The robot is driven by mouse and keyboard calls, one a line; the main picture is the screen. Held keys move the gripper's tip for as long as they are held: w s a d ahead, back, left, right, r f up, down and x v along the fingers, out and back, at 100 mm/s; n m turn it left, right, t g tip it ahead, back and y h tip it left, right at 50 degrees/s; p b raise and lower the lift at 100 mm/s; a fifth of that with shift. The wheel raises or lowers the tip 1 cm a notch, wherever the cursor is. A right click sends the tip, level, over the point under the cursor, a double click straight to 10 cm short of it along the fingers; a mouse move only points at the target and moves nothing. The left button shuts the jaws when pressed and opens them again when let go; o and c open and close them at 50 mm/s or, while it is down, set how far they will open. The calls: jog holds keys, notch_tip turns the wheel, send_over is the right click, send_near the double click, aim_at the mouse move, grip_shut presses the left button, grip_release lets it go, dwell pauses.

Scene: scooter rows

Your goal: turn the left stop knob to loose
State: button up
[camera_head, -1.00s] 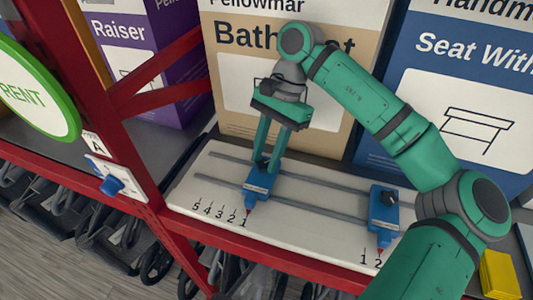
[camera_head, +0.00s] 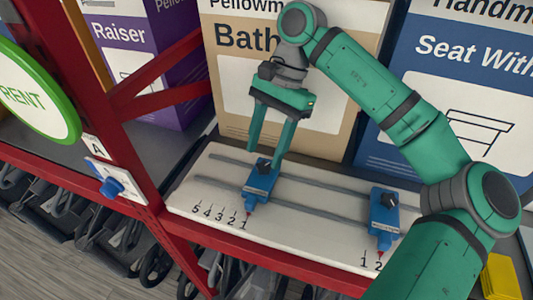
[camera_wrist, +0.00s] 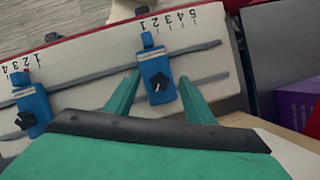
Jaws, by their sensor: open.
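The left stop (camera_head: 260,183) is a blue block on the rails of a white board (camera_head: 320,222), its red pointer at mark 1. Its black knob (camera_head: 263,165) is on top and also shows in the wrist view (camera_wrist: 159,84), with a small white mark on it. My gripper (camera_head: 268,152) is open above the left stop. In the wrist view its green fingers (camera_wrist: 157,82) stand on either side of the knob, apart from it. The right stop (camera_head: 384,215) has its own black knob (camera_head: 389,200) and points near mark 2.
Large boxes, including a tan one (camera_head: 225,95) and a blue one (camera_head: 420,90), stand behind the board. A yellow block (camera_head: 501,276) is at the lower right.

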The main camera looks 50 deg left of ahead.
jog(key=s+d+r, duration=0.8)
jog(key=s+r, duration=0.1)
jog(key=s, duration=0.1)
jog(key=shift+s+d, duration=0.2)
jog(key=shift+d, duration=0.1)
dwell(0.4)
